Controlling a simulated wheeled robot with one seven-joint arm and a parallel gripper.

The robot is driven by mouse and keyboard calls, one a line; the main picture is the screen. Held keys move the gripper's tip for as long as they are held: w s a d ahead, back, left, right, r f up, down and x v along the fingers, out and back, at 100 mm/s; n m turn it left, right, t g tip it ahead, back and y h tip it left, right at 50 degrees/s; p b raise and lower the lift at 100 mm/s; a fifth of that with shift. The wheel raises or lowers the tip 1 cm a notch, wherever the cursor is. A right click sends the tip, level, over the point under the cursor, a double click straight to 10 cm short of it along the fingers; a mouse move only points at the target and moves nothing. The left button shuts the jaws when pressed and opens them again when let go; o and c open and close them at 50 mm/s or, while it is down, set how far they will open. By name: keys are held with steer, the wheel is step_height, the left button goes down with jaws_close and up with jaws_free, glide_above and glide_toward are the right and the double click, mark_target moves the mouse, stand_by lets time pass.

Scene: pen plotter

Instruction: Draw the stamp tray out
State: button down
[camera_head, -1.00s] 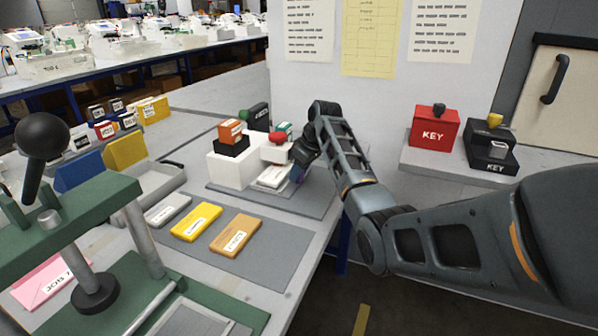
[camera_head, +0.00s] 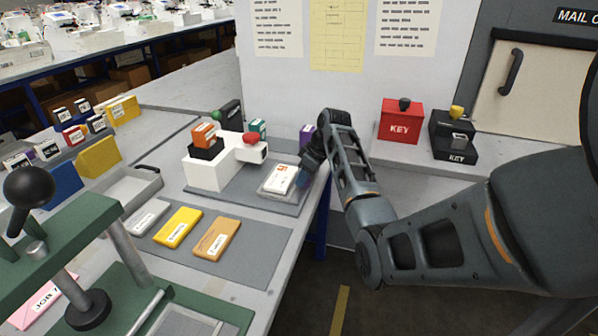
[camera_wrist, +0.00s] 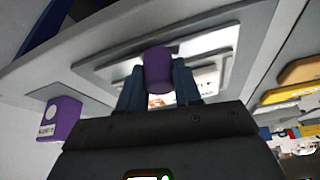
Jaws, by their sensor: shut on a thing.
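The stamp tray (camera_head: 268,190) is a pale flat tray carrying a white card with orange and dark print. In the head view it lies on a grey base, out to the right of the white stamping machine (camera_head: 205,176), clear of the arm with the red knob (camera_head: 251,138). My gripper (camera_head: 303,179) is at the tray's right end. In the wrist view my gripper (camera_wrist: 158,85) is shut on the tray's purple handle (camera_wrist: 158,66), with the tray behind it. My fingers mostly hide the handle in the head view.
A grey mat with grey, yellow and orange packets (camera_head: 177,228) lies in front. A green press (camera_head: 70,240) stands front left. A purple block (camera_head: 307,131) and a green block (camera_head: 259,127) stand behind the machine. Red (camera_head: 401,122) and black key boxes sit on the right shelf.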

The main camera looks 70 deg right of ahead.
steer(key=shift+s, duration=0.3)
steer(key=c, duration=1)
jaws_free()
steer(key=shift+o, duration=1.1)
steer(key=v, duration=0.7)
steer(key=shift+r, duration=0.4)
steer(key=shift+s, duration=0.1)
